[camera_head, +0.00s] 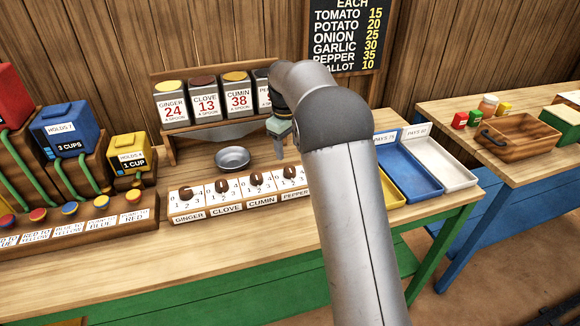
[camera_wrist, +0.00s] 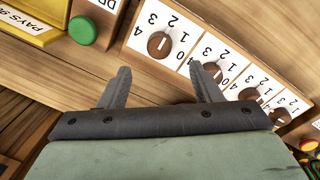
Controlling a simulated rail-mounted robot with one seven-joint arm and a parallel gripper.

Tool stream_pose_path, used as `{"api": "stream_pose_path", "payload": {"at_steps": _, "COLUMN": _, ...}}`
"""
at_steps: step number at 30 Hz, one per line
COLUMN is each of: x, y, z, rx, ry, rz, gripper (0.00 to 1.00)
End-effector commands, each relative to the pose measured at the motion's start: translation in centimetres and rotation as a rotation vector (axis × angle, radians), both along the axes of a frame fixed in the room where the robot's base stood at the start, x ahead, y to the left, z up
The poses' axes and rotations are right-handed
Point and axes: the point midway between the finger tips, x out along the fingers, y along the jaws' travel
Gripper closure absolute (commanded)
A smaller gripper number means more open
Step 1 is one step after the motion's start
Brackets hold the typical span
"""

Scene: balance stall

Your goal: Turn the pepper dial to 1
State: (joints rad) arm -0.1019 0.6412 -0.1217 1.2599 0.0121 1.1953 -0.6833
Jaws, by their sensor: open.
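The pepper dial (camera_head: 290,173) is a round brown knob on a white numbered plate, at the right end of a row of such dials. In the wrist view the pepper dial (camera_wrist: 159,45) is the nearest knob, with a pale mark on it; I cannot tell surely which number it points at. My gripper (camera_head: 288,152) is above and behind the dial row in the head view. In the wrist view my gripper (camera_wrist: 160,70) is open and empty, its fingers spread to either side of the pepper dial's line, apparently apart from the knob.
The cumin dial (camera_head: 256,179), clove dial (camera_head: 221,186) and ginger dial (camera_head: 186,192) sit to the left. A metal bowl (camera_head: 233,158) stands behind them, below the spice boxes. A green button (camera_wrist: 83,30) is beside the pepper plate. Blue tray (camera_head: 408,180) stands right of my arm.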

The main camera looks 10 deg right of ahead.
Motion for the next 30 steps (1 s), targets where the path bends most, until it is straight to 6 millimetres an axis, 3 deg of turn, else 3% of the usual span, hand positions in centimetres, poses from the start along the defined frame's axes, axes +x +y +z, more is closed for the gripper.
{"api": "stream_pose_path", "payload": {"at_steps": 6, "x": 0.2, "y": -0.3, "z": -4.7, "rx": -0.001, "ry": 0.003, "rz": 0.001, "gripper": 0.42}}
{"api": "stream_pose_path", "payload": {"at_steps": 12, "x": 0.4, "y": -0.5, "z": -7.6, "rx": 0.0, "ry": 0.002, "rz": 0.0, "gripper": 0.42}}
{"api": "stream_pose_path", "payload": {"at_steps": 18, "x": 0.4, "y": -0.6, "z": -8.9, "rx": 0.0, "ry": 0.0, "rz": 0.0, "gripper": 0.42}}
{"api": "stream_pose_path", "payload": {"at_steps": 26, "x": 0.4, "y": -0.6, "z": -9.0, "rx": 0.0, "ry": -0.001, "rz": 0.0, "gripper": 0.42}}
{"api": "stream_pose_path", "payload": {"at_steps": 30, "x": 0.4, "y": -0.6, "z": -8.9, "rx": 0.0, "ry": -0.001, "rz": 0.0, "gripper": 0.81}}
